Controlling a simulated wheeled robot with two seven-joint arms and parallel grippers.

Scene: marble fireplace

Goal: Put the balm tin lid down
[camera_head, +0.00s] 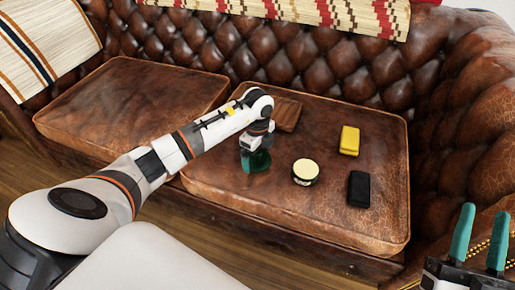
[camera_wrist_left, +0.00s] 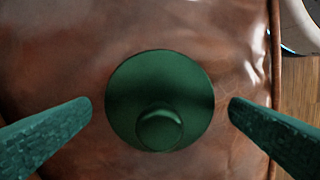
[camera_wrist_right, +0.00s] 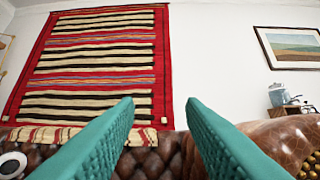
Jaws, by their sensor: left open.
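The balm tin lid (camera_wrist_left: 135,80) is a dark green disc with a round knob. In the left wrist view it lies on the brown leather cushion, between the two fingers, with a gap on each side. My left gripper (camera_wrist_left: 160,110) is open above it. In the head view the left gripper (camera_head: 256,160) points down over the cushion, and the lid is partly hidden beneath it. The balm tin (camera_head: 306,171), round with a pale cream top, stands open just to the right. My right gripper (camera_head: 480,237) is open and empty at the lower right, away from the cushion.
A brown wooden block or wallet-like item (camera_head: 287,115) lies behind the left gripper. A yellow item (camera_head: 349,140) and a black item (camera_head: 359,188) lie right of the tin. The sofa's tufted back and right arm bound the cushion; its front right is bare.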

